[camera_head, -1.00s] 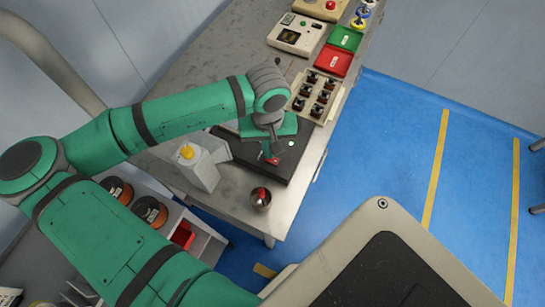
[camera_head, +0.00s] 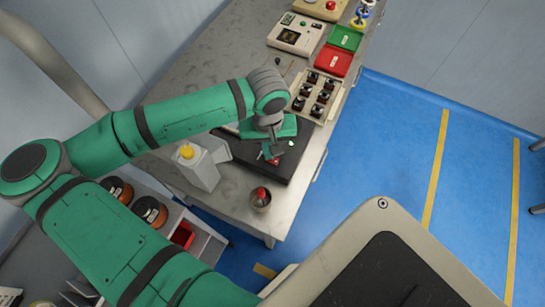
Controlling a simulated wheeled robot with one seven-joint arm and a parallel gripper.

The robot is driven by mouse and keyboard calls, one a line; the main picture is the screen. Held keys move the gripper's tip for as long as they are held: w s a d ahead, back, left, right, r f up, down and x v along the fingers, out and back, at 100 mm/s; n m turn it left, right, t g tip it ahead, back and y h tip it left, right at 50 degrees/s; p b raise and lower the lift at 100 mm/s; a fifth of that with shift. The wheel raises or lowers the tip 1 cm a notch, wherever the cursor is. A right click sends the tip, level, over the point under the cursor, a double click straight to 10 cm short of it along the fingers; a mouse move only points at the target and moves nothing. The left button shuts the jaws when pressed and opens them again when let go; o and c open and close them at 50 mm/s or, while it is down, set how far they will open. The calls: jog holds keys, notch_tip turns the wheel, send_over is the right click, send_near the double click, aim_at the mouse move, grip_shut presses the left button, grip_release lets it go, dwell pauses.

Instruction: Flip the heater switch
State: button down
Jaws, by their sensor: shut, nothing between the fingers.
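My gripper (camera_head: 270,158) points down over a black base plate (camera_head: 238,152) on the workbench. It is shut and holds nothing. A small red part shows right at its fingertips; I cannot tell if it is the heater switch or whether the fingers touch it. A green block with a small white disc (camera_head: 291,143) is just right of the fingers. My wrist hides part of the plate and whatever stands behind it. No part is clearly marked as a heater switch in this view.
A white bottle-like unit with a yellow top (camera_head: 187,151) stands left of the plate. A metal cup with a red item (camera_head: 260,198) is in front.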

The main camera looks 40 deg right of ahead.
jog(key=shift+f, duration=0.3)
notch_tip(320, 180, up, 7)
dwell(1.2)
dwell(0.5)
